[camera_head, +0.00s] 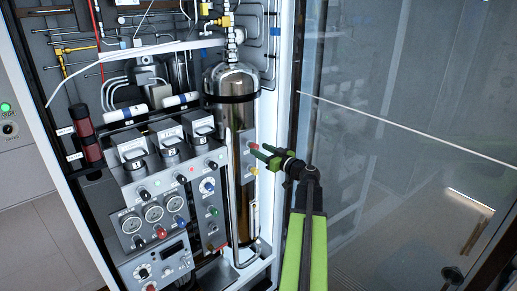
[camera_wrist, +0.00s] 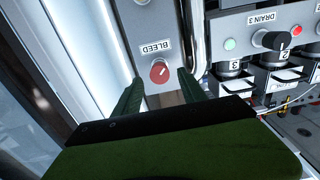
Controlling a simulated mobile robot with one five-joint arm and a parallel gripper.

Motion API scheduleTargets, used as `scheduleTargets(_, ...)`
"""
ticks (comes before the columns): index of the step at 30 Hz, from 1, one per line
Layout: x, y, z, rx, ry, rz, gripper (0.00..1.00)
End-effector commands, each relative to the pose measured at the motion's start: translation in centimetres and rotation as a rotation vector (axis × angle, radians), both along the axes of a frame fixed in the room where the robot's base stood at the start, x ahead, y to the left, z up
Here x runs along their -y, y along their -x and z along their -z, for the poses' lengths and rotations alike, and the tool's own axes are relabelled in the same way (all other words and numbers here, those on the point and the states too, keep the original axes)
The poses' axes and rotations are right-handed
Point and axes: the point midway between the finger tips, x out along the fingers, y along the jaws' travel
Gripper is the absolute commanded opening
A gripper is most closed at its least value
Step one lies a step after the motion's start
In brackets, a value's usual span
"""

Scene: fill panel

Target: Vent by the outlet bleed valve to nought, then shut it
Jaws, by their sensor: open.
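The bleed valve is a red round knob (camera_wrist: 160,71) with a pale pointer mark that slants up to the right. It sits on a grey strip under an upside-down "BLEED" label (camera_wrist: 155,47) in the wrist view. My gripper (camera_wrist: 159,80) is open, with its two green fingers either side of the knob in the picture. I cannot tell whether they touch it. In the head view my gripper (camera_head: 266,153) reaches to the panel's right-hand strip, beside the tall steel cylinder (camera_head: 232,100). Its fingers partly cover the spot.
A yellow knob (camera_head: 254,171) lies just below my gripper. A thin steel pipe (camera_wrist: 200,45) runs close beside the strip. A "DRAIN 3" switch (camera_wrist: 270,40) and several numbered black-handled units stand farther off. The glass door (camera_head: 400,110) is on the right.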

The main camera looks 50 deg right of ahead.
Motion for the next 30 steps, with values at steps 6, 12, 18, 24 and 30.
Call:
scheduleTargets(6,0.2,-2.4,0.0,0.0,0.0,0.0,0.49)
scheduleTargets(12,0.2,-2.6,0.0,0.0,0.0,0.0,0.49)
scheduleTargets(18,0.1,-2.6,0.0,0.0,0.0,0.0,0.35)
scheduleTargets(24,0.1,-2.6,0.0,0.0,0.0,0.0,0.08)
scheduleTargets(30,0.8,-2.6,0.0,0.0,0.0,0.001,0.0)
